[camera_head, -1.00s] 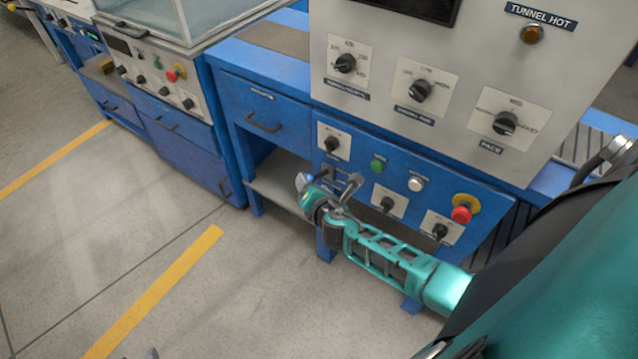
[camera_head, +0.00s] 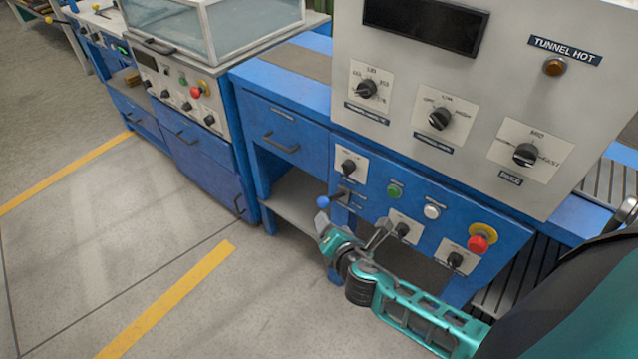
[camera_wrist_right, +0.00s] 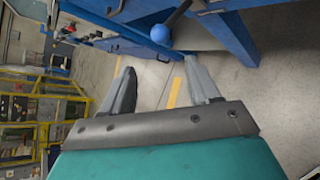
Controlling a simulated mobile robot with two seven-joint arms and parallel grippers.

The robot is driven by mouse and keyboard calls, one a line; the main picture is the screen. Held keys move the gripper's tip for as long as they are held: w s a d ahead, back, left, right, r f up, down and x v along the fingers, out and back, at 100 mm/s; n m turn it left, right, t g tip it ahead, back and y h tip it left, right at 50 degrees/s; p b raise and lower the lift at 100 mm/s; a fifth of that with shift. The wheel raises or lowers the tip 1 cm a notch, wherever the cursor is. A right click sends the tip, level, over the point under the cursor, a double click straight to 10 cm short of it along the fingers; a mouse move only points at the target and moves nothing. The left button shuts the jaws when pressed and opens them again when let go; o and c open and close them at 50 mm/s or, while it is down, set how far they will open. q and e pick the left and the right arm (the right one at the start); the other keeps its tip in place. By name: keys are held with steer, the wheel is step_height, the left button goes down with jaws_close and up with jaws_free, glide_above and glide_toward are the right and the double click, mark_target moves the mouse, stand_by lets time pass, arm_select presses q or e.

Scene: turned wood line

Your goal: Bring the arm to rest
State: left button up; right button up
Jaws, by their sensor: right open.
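My right arm comes in from the right in the head view. Its gripper (camera_head: 350,230) is in front of the blue machine, near a lever with a blue ball knob (camera_head: 324,202). In the right wrist view the gripper (camera_wrist_right: 160,82) has its two fingers spread with nothing between them. The blue ball knob also shows in the wrist view (camera_wrist_right: 160,34), beyond the fingertips and apart from them. My left gripper is in neither view.
The machine's control panel (camera_head: 437,120) carries dials, a green button (camera_head: 394,191) and a red stop button (camera_head: 479,243) close to my arm. A blue drawer (camera_head: 284,138) is to its left. Open floor with a yellow line (camera_head: 165,299) lies at the left.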

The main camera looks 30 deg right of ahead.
steer(key=s+a+m+g+y, duration=0.1)
steer(key=s+a+m+y, duration=0.4)
steer(key=m, duration=1.5)
steer(key=s+a, duration=0.3)
steer(key=s, duration=0.2)
steer(key=shift+s+r, duration=0.2)
steer(key=shift+s, duration=0.15)
steer(key=shift+s+a+r+m, duration=0.15)
steer(key=shift+r+m, duration=0.1)
steer(key=shift+m, duration=0.55)
steer(key=shift+c, duration=0.2)
